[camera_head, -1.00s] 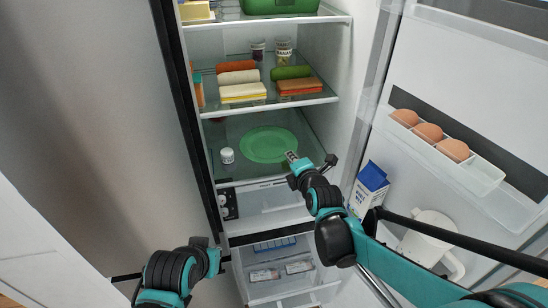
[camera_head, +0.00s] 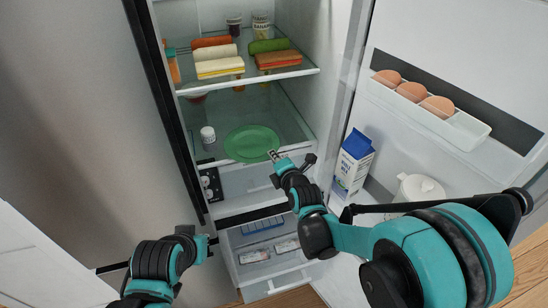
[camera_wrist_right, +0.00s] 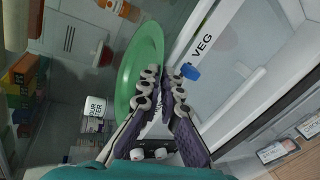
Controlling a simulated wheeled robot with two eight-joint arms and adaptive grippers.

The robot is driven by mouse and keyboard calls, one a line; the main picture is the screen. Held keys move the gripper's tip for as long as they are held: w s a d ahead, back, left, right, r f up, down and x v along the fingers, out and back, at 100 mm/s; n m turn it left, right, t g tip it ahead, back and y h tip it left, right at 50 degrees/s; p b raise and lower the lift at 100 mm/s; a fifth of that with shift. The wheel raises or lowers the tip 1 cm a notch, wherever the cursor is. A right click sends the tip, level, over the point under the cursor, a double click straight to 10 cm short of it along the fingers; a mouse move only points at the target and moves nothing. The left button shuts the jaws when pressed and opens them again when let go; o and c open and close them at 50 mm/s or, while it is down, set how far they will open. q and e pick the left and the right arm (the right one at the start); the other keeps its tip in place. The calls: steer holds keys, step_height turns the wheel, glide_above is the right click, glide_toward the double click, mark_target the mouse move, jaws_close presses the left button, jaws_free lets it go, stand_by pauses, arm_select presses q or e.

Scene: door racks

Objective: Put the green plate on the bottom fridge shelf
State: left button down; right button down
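My right gripper (camera_head: 273,155) is at the plate's front right edge. In the right wrist view the fingers (camera_wrist_right: 161,78) lie close together, one on each side of the rim of the plate (camera_wrist_right: 140,60), and appear closed on it. Whether the plate touches the shelf is unclear. My left gripper (camera_head: 207,246) is low at the left, outside the fridge, apart from the plate; its fingers are not clear.
An open drawer (camera_head: 262,250) sits below. The open door holds eggs (camera_head: 411,91), a milk carton (camera_head: 351,160) and a white jug (camera_head: 420,188).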

steer(key=c, duration=2.2)
jaws_free()
steer(key=shift+f, duration=0.15)
steer(key=o, duration=0.5)
steer(key=shift+r, duration=0.2)
